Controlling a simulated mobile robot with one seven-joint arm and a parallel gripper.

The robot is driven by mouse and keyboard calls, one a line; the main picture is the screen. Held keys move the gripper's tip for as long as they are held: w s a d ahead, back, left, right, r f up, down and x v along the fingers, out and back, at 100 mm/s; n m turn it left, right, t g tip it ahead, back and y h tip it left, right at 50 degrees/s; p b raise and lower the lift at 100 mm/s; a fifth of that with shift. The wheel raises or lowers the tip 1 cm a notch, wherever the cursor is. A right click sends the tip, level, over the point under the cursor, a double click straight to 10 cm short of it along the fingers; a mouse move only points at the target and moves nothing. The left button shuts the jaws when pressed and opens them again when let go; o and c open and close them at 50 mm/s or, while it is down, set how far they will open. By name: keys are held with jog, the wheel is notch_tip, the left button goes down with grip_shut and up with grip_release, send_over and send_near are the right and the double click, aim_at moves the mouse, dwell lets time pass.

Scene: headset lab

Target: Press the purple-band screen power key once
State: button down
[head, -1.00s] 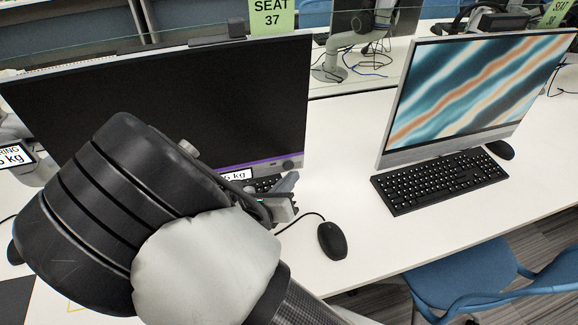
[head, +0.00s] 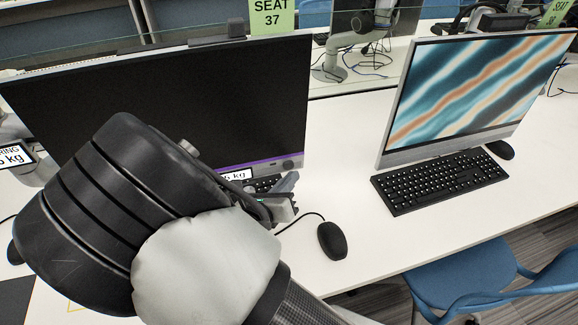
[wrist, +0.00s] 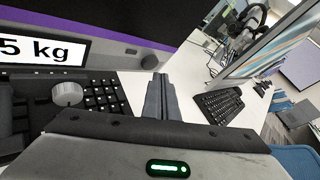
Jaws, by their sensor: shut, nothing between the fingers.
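The purple-band screen (head: 190,95) stands at the left and is dark. Its purple band (head: 240,163) runs along the lower bezel and also shows in the wrist view (wrist: 60,17). A round dark key (head: 288,164) sits at the bezel's lower right corner; in the wrist view (wrist: 149,62) it appears just above my fingertips. My gripper (head: 292,180) is shut and empty, in front of and a little below that corner. In the wrist view its closed fingers (wrist: 157,80) point toward the bezel. I cannot tell whether they touch the key.
A keyboard (wrist: 100,95) lies below the dark screen, partly hidden by my arm. A black mouse (head: 332,240) lies right of my gripper. A second screen (head: 470,90) with a striped picture and its keyboard (head: 440,181) stand at the right.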

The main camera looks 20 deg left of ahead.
jog(key=shift+w, duration=0.1)
jog(key=shift+w+a, duration=0.25)
jog(key=shift+a, duration=0.05)
jog(key=shift+w+a, duration=0.25)
jog(key=shift+w, duration=0.05)
dwell(0.8)
jog(key=shift+r, duration=0.1)
jog(key=shift+s+d+p, duration=0.35)
jog(key=shift+s+d, duration=0.2)
jog(key=shift+s, duration=0.1)
jog(key=shift+s+d+f+p, duration=0.1)
jog(key=shift+s+d+p, duration=0.1)
jog(key=shift+s+d, duration=0.7)
jog(key=shift+s+d+f+p, duration=0.1)
jog(key=shift+s+d+p, duration=0.05)
jog(key=shift+s+d, duration=0.7)
jog(key=shift+s+a, duration=0.15)
